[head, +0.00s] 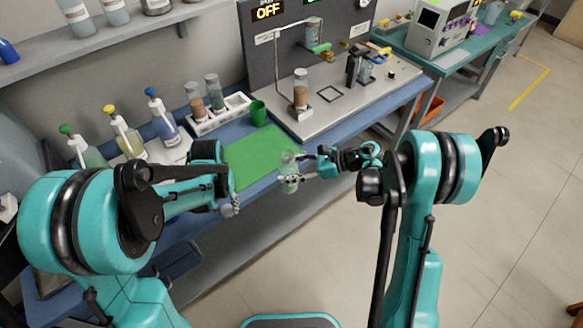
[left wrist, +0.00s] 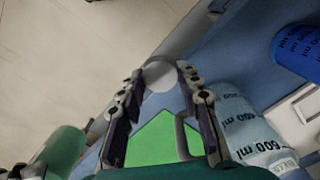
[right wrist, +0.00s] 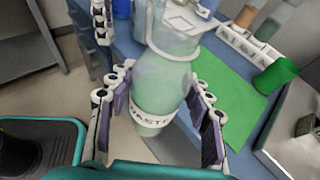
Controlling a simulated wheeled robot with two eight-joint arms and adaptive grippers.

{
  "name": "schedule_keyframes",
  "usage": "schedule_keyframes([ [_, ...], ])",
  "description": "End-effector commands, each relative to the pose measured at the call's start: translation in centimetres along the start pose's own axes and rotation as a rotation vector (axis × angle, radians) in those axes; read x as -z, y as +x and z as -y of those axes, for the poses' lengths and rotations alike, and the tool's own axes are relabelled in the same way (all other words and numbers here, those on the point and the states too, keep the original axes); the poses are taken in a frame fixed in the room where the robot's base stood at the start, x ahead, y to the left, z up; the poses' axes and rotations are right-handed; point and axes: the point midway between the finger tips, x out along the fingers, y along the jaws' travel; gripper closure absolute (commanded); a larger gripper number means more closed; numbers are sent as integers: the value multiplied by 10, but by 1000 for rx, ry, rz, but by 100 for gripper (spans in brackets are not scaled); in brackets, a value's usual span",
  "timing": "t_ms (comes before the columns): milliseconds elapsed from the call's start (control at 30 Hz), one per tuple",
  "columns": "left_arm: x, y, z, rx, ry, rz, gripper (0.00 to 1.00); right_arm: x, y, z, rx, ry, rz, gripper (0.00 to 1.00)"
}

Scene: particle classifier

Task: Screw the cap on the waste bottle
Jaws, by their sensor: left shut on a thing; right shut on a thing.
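The waste bottle (right wrist: 165,85) is translucent pale green with a white WASTE label. My right gripper (right wrist: 160,110) is shut around its body and holds it in the air past the table's front edge. The bottle also shows in the head view (head: 289,178), roughly upright. My left gripper (left wrist: 160,85) is shut on a pale round cap (left wrist: 160,75) between its fingertips. In the head view my left gripper (head: 229,203) is left of the bottle, apart from it. The cap is hard to make out there.
A green mat (head: 262,155) lies on the blue table, with a green cup (head: 258,113) behind it. A grey apparatus (head: 330,95) is behind. Open floor lies at the right.

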Motion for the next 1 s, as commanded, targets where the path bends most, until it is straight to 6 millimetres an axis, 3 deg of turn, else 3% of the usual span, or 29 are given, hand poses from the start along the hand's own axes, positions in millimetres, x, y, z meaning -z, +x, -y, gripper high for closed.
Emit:
schedule_keyframes([
  [167,3,-2,-2,0,3,0,75,0,0,0,1,1,0,100],
  [367,30,-27,-26,-1,30,-1,75,0,0,0,2,1,0,100],
  [700,86,-117,-108,-4,103,-1,75,0,0,0,2,1,0,100],
  [1000,96,-194,-171,-7,154,-1,75,0,0,0,2,1,0,100],
])
